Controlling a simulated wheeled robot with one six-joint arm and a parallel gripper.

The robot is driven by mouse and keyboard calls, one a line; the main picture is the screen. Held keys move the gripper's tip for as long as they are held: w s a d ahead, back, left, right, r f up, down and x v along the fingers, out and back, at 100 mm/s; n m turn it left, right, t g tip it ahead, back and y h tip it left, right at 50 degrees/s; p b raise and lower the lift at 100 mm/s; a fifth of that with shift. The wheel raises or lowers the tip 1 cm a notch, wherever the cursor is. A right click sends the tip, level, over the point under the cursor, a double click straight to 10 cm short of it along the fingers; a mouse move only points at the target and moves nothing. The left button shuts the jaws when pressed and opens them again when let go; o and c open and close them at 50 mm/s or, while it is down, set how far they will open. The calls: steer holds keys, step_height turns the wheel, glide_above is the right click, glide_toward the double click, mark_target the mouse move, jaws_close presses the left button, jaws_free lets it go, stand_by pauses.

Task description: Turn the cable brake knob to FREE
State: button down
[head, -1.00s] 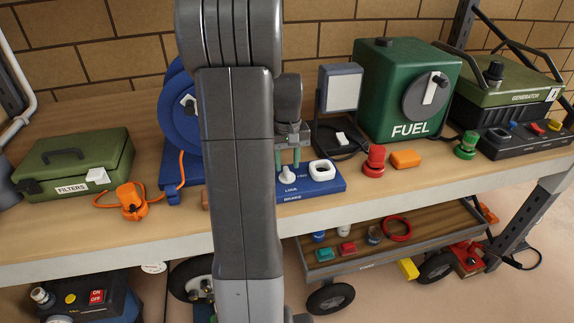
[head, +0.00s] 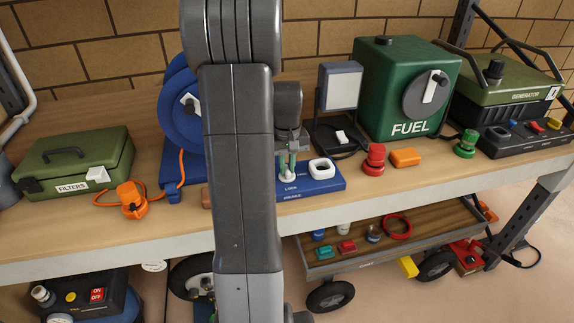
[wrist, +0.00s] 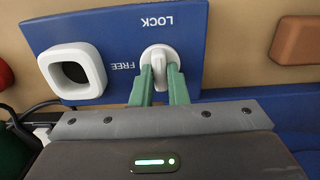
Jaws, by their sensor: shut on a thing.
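The cable brake knob (wrist: 161,58) is white and round with a raised ridge, set on a blue panel (wrist: 105,30). In the wrist view, LOCK is printed above the knob and FREE to its left, both upside down. The ridge lies in line with LOCK. My gripper (wrist: 161,76) has its two green fingers on either side of the ridge and is shut on it. In the head view, the gripper (head: 288,163) reaches down to the knob (head: 289,173) on the brake panel (head: 325,186), and the fingers partly hide it.
A white square ring (head: 321,168) stands on the panel right of the knob. The blue cable reel (head: 178,120) is behind my arm. A lamp (head: 340,88), the green fuel can (head: 405,85) and red and orange parts stand to the right. A reddish-brown block (wrist: 300,42) lies beside the panel.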

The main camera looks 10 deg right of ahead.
mark_target(287, 169)
steer(key=shift+n, duration=0.3)
steer(key=n, duration=0.8)
steer(key=shift+n+b, duration=0.3)
steer(key=shift+b, duration=0.05)
steer(key=n, duration=0.8)
steer(key=shift+r, duration=0.1)
steer(key=shift+n, duration=0.4)
steer(key=c, duration=1.4)
jaws_free()
steer(key=shift+c, duration=0.2)
step_height(287, 169, up, 14)
steer(key=b, duration=0.1)
